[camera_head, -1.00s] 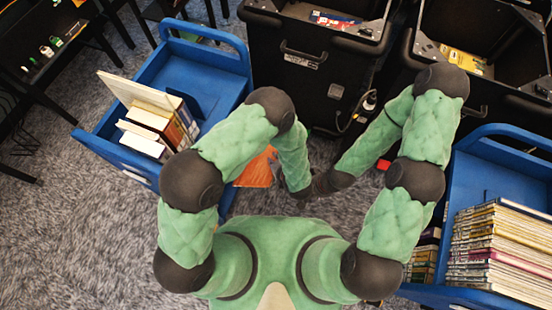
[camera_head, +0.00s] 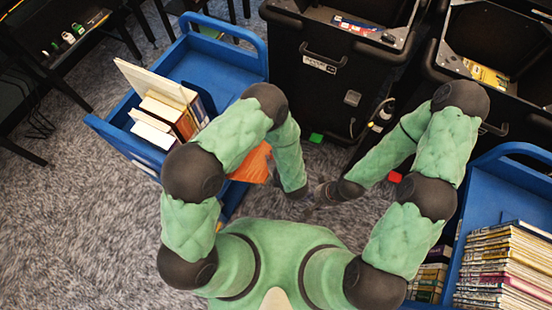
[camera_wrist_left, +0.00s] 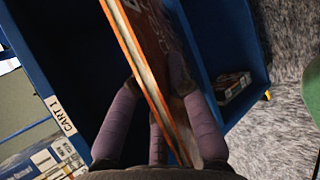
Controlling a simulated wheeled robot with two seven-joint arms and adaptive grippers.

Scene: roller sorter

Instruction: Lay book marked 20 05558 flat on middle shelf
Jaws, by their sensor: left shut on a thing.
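An orange book (camera_head: 253,164) shows partly beneath my left forearm, beside the left blue cart (camera_head: 203,62). In the left wrist view my left gripper (camera_wrist_left: 155,82) is shut on this book (camera_wrist_left: 140,50), which stands on edge between its fingers. Only part of the cover lettering shows, and I cannot read a number. The same cart also shows in the wrist view, with a "CART 1" label (camera_wrist_left: 61,115) and a shelf space beyond the book. In the head view the left fingers are hidden. My right gripper (camera_head: 316,198) is small and dark, and its fingers are unclear.
Several books (camera_head: 168,112) stand on the left cart's top. A red-and-dark book (camera_wrist_left: 232,86) lies inside the cart. Black bins (camera_head: 335,75) stand ahead, with a green block (camera_head: 316,137) near them. Another blue cart with stacked books (camera_head: 505,262) is at right.

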